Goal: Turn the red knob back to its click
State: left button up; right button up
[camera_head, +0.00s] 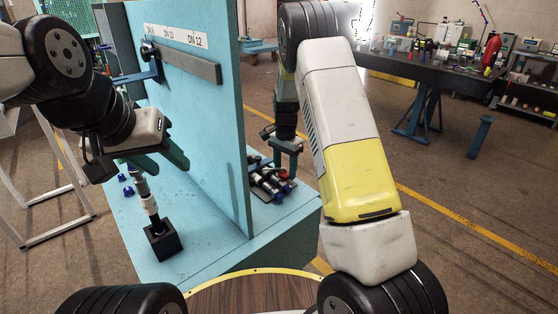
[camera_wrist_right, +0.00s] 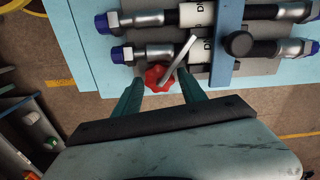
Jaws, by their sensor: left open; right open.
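The red knob (camera_wrist_right: 157,78) is in the right wrist view, at the lower edge of the clamped hoses, with a flat silver lever (camera_wrist_right: 178,60) reaching up from beside it. My right gripper (camera_wrist_right: 162,88) is open, its two green fingertips on either side of the knob; whether they touch it I cannot tell. In the head view the knob shows as a small red spot (camera_head: 284,173) below my right gripper (camera_head: 286,160). My left gripper (camera_head: 165,165) is open, left of the upright blue panel, above a standing hose fitting (camera_head: 147,201).
Hose ends with blue caps (camera_wrist_right: 104,23) lie under a blue clamp bar (camera_wrist_right: 225,68) with a black knob (camera_wrist_right: 238,44). The fitting stands in a black block (camera_head: 163,242). The upright panel (camera_head: 205,115) separates my grippers. A dark workbench (camera_head: 420,68) stands behind at right.

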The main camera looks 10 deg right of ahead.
jog(key=shift+f, duration=0.2)
jog(key=shift+c, duration=0.4)
grip_shut()
jog(key=m, duration=0.4)
jog(key=shift+m, duration=0.4)
jog(key=shift+o, duration=0.4)
grip_release()
